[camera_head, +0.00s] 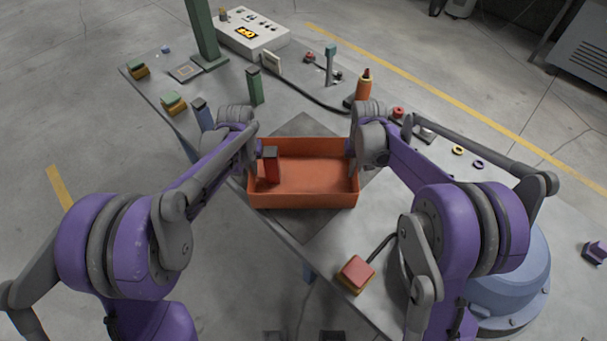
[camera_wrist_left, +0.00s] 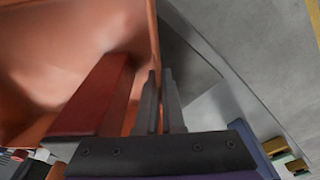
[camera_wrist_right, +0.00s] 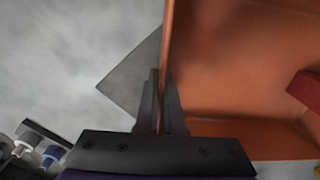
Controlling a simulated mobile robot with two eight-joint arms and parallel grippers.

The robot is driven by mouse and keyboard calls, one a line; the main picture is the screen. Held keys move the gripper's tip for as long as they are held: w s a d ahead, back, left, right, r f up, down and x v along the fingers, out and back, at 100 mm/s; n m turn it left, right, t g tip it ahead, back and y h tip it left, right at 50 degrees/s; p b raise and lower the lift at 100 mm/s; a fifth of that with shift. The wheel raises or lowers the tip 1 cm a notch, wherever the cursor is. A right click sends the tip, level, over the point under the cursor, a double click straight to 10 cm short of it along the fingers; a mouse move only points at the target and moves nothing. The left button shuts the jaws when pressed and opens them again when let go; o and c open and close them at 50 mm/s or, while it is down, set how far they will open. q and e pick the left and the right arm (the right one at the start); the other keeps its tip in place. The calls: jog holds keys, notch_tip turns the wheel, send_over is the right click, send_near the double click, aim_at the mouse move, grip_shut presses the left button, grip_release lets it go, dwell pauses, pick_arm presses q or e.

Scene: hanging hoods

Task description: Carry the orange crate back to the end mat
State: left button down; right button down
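The orange crate (camera_head: 310,196) is on or just above a dark grey mat (camera_head: 304,125) on the table; I cannot tell whether it touches. A red block with a dark top (camera_head: 271,168) stands inside, near the crate's left wall. My left gripper (camera_wrist_left: 161,100) is shut on the crate's left wall, with the red block close beside its fingers. My right gripper (camera_wrist_right: 160,100) is shut on the crate's right wall. Both arms partly hide the table beside the crate.
A red button box (camera_head: 356,273) sits at the table's near edge. A green block (camera_head: 255,87), a blue block (camera_head: 202,114) and an orange bottle (camera_head: 363,86) stand beyond the crate. A white control box (camera_head: 252,38) and green post (camera_head: 203,35) are at the far end.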

jog(key=shift+r, duration=0.1)
